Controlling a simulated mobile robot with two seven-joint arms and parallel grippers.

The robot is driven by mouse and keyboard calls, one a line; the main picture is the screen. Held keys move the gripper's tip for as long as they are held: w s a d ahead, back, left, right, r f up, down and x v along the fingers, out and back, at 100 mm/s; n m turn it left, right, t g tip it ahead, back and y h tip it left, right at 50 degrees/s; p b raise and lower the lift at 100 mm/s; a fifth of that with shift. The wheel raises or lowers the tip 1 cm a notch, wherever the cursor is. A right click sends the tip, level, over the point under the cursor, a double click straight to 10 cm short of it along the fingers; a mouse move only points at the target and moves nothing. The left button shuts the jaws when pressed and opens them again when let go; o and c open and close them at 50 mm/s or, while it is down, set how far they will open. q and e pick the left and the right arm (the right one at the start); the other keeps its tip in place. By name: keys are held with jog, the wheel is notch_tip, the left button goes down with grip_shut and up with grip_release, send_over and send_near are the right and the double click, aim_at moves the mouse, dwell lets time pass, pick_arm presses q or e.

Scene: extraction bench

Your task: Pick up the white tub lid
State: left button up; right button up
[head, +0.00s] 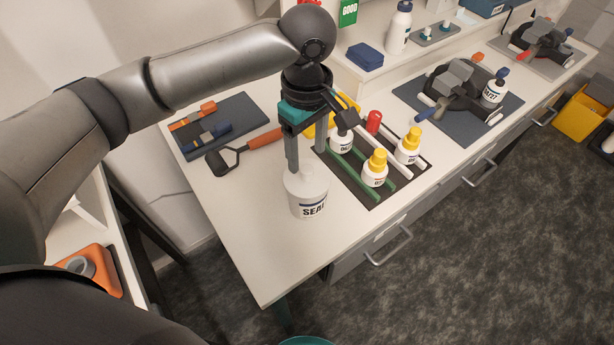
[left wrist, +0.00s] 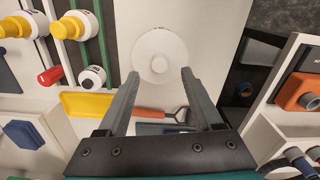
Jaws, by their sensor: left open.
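A white tub (head: 308,205) with the letters "SEAL" on its side stands upright on the bench. Its white lid (head: 312,182) is on top, partly hidden by a finger of my gripper. My left gripper (head: 306,160) points down over the tub. It is open and empty, and its fingers (left wrist: 160,76) are spread with the lid's near edge between the tips. I cannot tell whether a finger touches the lid. My right gripper is not in view.
A rack with green and white rails (head: 404,176) holds several bottles, yellow-capped (head: 375,170) and others, right behind the tub. An orange-handled tool (head: 262,138) and a dark mat (head: 238,112) lie to the left. The bench front (head: 270,270) is clear.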

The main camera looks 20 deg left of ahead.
aim_at(307, 170)
pick_arm(q)
notch_tip(307, 170, down, 5)
jog(key=shift+f+b, duration=0.15)
jog(key=shift+b, duration=0.15)
grip_shut()
dwell(0.5)
